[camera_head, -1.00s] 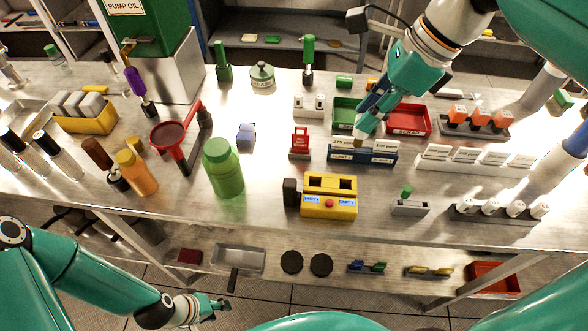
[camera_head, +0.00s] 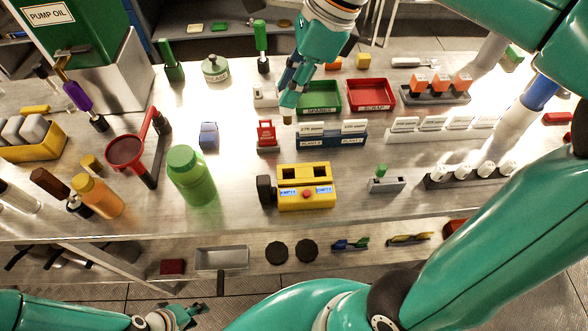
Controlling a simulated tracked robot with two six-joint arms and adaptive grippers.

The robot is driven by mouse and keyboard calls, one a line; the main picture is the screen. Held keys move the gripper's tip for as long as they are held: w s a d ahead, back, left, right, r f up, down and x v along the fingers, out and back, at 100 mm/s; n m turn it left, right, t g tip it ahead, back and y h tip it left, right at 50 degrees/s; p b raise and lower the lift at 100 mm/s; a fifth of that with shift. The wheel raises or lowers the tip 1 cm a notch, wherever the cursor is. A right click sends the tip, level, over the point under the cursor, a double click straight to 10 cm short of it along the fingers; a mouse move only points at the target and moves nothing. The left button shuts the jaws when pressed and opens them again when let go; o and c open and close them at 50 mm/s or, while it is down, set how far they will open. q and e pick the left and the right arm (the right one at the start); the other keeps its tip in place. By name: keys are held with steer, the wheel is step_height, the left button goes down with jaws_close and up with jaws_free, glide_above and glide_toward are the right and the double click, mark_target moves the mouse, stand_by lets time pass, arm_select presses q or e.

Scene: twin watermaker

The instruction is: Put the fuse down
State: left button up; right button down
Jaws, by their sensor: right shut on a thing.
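My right gripper (camera_head: 289,98) is shut on a small tan fuse (camera_head: 288,118), which shows only as a short tip below the fingers. It is held above the bench, just behind and right of the red tag block (camera_head: 266,136) and left of the green SPARES tray (camera_head: 320,111). The blue holder with white labels (camera_head: 346,140) stands in front and to the right of the gripper. My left gripper (camera_head: 190,314) is low at the bottom edge, in front of the bench and far from the fuse; its finger opening is unclear.
A white two-post block (camera_head: 258,101) stands partly behind my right fingers. The red SCRAP tray (camera_head: 391,94) is right of the green one. A yellow tester (camera_head: 306,200) and a green bottle (camera_head: 191,178) stand in front. Bare bench lies around the blue box (camera_head: 208,137).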

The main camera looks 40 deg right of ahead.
step_height(320, 180, down, 20)
steer(key=shift+r+b, duration=0.15)
steer(key=shift+b, duration=0.9)
steer(key=c, duration=0.9)
jaws_free()
steer(key=shift+c, duration=0.2)
steer(key=v, duration=1.2)
steer(key=shift+p, duration=0.4)
steer(key=shift+d, duration=0.1)
